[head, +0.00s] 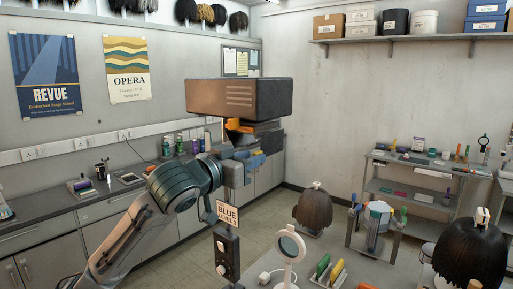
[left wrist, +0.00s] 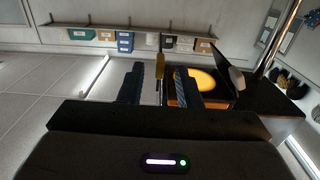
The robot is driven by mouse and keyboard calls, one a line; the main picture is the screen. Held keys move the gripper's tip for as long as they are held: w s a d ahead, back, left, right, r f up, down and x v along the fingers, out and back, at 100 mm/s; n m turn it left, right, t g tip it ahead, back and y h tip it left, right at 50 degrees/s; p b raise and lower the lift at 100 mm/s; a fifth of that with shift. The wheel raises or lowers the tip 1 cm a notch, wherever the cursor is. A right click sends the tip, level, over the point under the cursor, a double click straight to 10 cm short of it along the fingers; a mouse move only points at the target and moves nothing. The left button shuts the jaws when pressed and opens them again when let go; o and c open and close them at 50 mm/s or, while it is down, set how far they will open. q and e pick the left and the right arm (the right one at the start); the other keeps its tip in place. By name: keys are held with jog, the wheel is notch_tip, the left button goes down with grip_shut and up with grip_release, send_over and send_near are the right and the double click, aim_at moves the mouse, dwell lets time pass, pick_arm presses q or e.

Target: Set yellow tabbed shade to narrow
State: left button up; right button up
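A dark box-shaped shade (head: 240,97) with slits in its side stands high in the middle of the head view. A yellow tab (head: 233,124) shows under its lower edge. In the left wrist view, the yellow tab (left wrist: 158,68) stands between the two dark fingers of my left gripper (left wrist: 159,88), with gaps visible on both sides. A glowing yellow-orange disc (left wrist: 203,80) shows beside the right finger. In the head view, my left gripper (head: 255,160) is just below the shade, partly hidden. My right gripper is not in view.
A counter runs along the left wall.

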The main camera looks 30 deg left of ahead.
aim_at(270, 144)
pick_arm(q)
jog(key=shift+w+d+p, duration=0.15)
jog(key=shift+w+p, duration=0.55)
jog(key=shift+w, duration=0.8)
grip_shut()
